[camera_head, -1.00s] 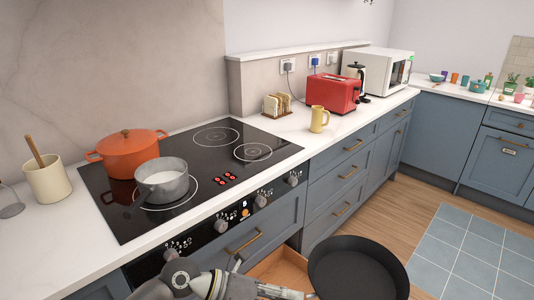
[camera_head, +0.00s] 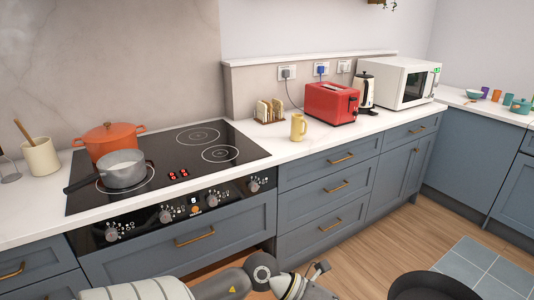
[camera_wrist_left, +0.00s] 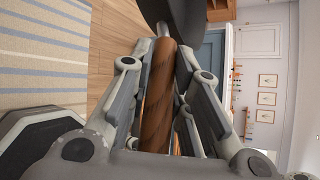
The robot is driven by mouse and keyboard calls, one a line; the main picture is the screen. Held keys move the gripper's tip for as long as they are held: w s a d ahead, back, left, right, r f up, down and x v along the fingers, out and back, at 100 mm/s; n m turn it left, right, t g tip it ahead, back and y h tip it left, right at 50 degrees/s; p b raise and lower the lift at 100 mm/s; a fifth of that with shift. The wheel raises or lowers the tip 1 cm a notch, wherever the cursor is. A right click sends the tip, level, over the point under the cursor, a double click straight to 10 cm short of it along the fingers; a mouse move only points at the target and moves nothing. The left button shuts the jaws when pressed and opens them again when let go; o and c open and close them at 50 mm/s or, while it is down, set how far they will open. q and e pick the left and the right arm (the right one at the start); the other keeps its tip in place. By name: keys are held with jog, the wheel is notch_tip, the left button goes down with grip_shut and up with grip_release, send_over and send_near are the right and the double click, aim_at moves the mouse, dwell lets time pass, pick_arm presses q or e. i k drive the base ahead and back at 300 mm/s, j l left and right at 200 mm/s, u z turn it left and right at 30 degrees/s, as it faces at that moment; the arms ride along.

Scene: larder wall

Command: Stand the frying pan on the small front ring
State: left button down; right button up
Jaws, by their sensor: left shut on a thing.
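The dark frying pan (camera_head: 436,287) shows at the bottom right of the head view, low in front of the cabinets and cut off by the frame edge. My left gripper (camera_head: 318,270) is shut on its brown wooden handle (camera_wrist_left: 160,95), seen in the left wrist view with the dark pan (camera_wrist_left: 180,14) beyond it. The small front ring (camera_head: 222,153) is at the front right of the black hob (camera_head: 170,160) and is bare. The pan is well away from the hob. My right gripper is not in view.
A grey saucepan (camera_head: 122,169) stands on the front left ring, its handle pointing left. An orange pot (camera_head: 108,139) is behind it. The larger back right ring (camera_head: 198,135) is bare.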

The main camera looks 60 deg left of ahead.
aim_at(228, 161)
jog(key=i+l, duration=0.1)
jog(key=i, duration=0.35)
jog(key=i+l+u, duration=0.15)
jog(key=i, duration=0.35)
jog(key=i+l, duration=0.1)
jog(key=i, duration=0.35)
jog(key=i+u, duration=0.2)
jog(key=u, duration=0.2)
jog(key=i+u, duration=0.25)
jog(key=u, duration=0.15)
jog(key=i+l+u, duration=0.2)
jog(key=u, duration=0.25)
jog(key=i+l+u, duration=0.2)
jog(key=u, duration=0.2)
jog(key=i+l+u, duration=0.15)
jog(key=u, duration=0.3)
jog(key=i+l+u, duration=0.3)
jog(key=u, duration=0.15)
jog(key=i+l+u, duration=0.15)
jog(key=l+u, duration=0.15)
jog(key=u, duration=0.15)
